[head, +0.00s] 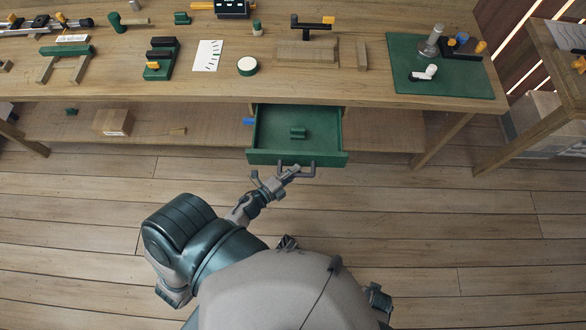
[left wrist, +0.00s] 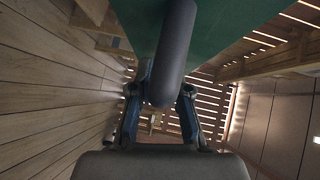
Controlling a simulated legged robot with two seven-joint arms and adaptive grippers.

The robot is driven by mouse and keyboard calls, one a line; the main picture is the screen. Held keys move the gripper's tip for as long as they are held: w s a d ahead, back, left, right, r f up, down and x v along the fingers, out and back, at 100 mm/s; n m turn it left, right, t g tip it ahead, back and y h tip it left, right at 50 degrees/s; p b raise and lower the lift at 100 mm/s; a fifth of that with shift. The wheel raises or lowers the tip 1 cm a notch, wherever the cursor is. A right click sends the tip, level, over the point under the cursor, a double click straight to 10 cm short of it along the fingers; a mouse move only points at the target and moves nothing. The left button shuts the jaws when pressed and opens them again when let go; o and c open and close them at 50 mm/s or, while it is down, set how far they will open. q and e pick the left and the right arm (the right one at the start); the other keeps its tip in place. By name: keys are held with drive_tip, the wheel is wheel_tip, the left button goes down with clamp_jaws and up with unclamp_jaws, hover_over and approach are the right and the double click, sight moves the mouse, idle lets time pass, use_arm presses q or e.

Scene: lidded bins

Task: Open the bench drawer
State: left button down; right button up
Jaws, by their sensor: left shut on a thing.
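The green bench drawer (head: 297,158) stands pulled out from under the bench top in the head view, with its inside showing. A small green block (head: 297,132) lies on its floor. A grey bar handle (head: 312,170) is on the drawer's front. My left gripper (head: 289,173) is at the handle's left part, shut on it. In the left wrist view the handle (left wrist: 172,60) runs between the two fingers of my left gripper (left wrist: 160,100), with the green drawer front (left wrist: 218,35) behind it.
The wooden bench (head: 140,82) carries several tools and blocks, with a green mat (head: 400,60) at the right. The plank floor (head: 430,220) in front is clear to the right.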

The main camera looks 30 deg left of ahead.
use_arm(q)
drive_tip(key=shift+w+d+r, duration=0.1)
drive_tip(key=shift+d+r, duration=0.1)
drive_tip(key=shift+d, duration=0.05)
drive_tip(key=c, duration=1.1)
unclamp_jaws()
drive_tip(key=shift+d+f, duration=0.1)
use_arm(e)
drive_tip(key=shift+d, duration=0.2)
drive_tip(key=shift+d+f, duration=0.1)
use_arm(q)
drive_tip(key=v, duration=1.2)
use_arm(e)
drive_tip(key=shift+a, duration=0.2)
use_arm(q)
drive_tip(key=shift+f, duration=0.1)
